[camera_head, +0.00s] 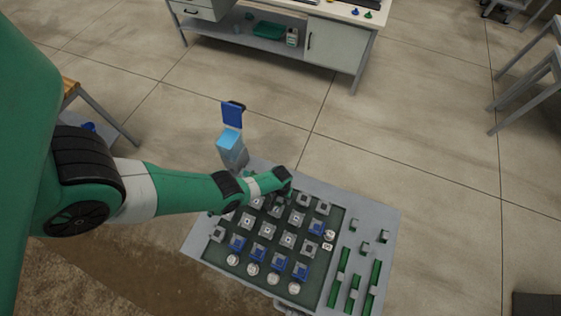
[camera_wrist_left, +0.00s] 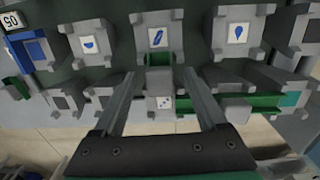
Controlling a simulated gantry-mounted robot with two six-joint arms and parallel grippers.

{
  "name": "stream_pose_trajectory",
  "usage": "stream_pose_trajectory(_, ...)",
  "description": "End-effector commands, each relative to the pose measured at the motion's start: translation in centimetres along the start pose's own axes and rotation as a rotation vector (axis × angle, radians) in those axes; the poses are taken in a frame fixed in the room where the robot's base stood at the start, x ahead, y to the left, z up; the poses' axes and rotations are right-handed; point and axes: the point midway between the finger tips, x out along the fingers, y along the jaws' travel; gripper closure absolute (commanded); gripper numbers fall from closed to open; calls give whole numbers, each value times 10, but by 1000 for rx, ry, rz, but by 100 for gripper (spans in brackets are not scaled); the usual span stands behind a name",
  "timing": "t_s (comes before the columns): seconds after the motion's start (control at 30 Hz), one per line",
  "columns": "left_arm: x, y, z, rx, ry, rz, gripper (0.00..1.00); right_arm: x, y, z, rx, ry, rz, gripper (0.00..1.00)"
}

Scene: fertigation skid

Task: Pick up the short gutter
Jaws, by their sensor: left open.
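My left gripper (camera_head: 277,205) is over the far edge of the board, partly hidden by its own wrist. In the left wrist view my left gripper (camera_wrist_left: 158,76) is open, with its two grey fingers apart. A short green channel piece (camera_wrist_left: 158,82), which looks like a short gutter, shows between the fingers; I cannot tell whether they touch it. Another green gutter (camera_wrist_left: 262,103) with a grey block lies right of the fingers. In the head view, several green gutters (camera_head: 340,266) of differing length lie on the board's right side. My right gripper is not in view.
The grey board (camera_head: 391,212) carries a dark grid with grey square holders, blue pieces (camera_head: 280,262) and round white pieces (camera_head: 274,279). A light-blue box (camera_head: 231,142) with a dark-blue flap stands beyond the board. A workbench (camera_head: 282,43) stands at the back; open floor lies between.

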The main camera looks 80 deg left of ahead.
Motion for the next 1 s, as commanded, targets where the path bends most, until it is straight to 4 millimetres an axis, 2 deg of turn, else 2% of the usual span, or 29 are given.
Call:
stream_pose_trajectory(0.07, -1, 0, 0, 0, 0, 0, 29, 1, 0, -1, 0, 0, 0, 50)
stream_pose_trajectory(0.4, -1, 0, 0, 0, 0, 0, 90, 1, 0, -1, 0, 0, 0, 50)
stream_pose_trajectory(0.47, -1, 0, 0, 0, 0, 0, 100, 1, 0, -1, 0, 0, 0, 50)
stream_pose_trajectory(0.8, -2, 0, 0, 0, 0, 0, 100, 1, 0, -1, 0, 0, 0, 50)
stream_pose_trajectory(1.0, -16, 0, 0, 0, 0, 0, 100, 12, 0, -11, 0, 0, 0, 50)
